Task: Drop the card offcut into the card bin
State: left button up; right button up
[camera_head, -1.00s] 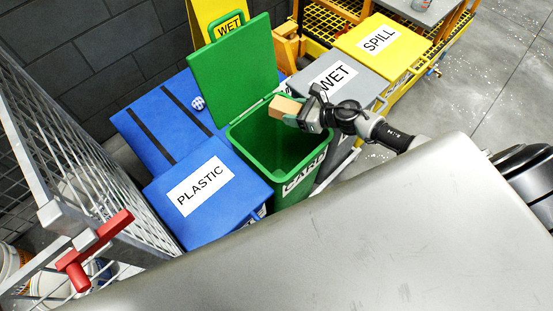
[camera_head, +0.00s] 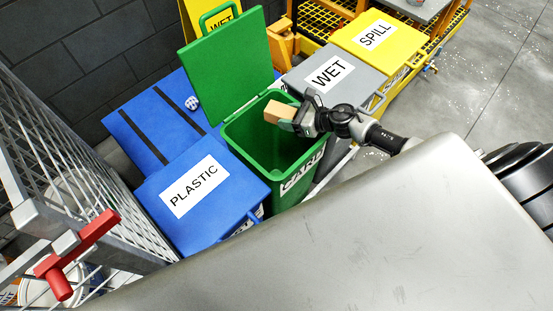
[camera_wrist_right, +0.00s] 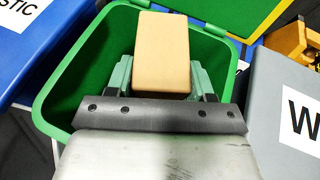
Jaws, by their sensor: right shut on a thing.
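The card offcut is a tan block (camera_head: 281,112), held in my right gripper (camera_head: 297,121). It also shows in the right wrist view (camera_wrist_right: 162,55), between the two green finger pads. The card bin (camera_head: 236,134) is green, with its lid (camera_head: 228,65) swung up and open at the back. The bin's inside shows bare green walls. My left gripper is not in view.
A blue bin marked PLASTIC (camera_head: 215,208) stands left of the card bin, lid shut. A grey bin marked WET (camera_head: 350,84) and a yellow one marked SPILL (camera_head: 396,48) stand to the right, lids shut. A wire cage (camera_head: 75,165) with a red handle (camera_head: 78,256) is at left.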

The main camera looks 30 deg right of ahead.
jog(key=o, duration=1)
jog(key=shift+d, duration=0.1)
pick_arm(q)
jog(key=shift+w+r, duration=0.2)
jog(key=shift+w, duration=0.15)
pick_arm(e)
jog(key=shift+v, duration=5.35)
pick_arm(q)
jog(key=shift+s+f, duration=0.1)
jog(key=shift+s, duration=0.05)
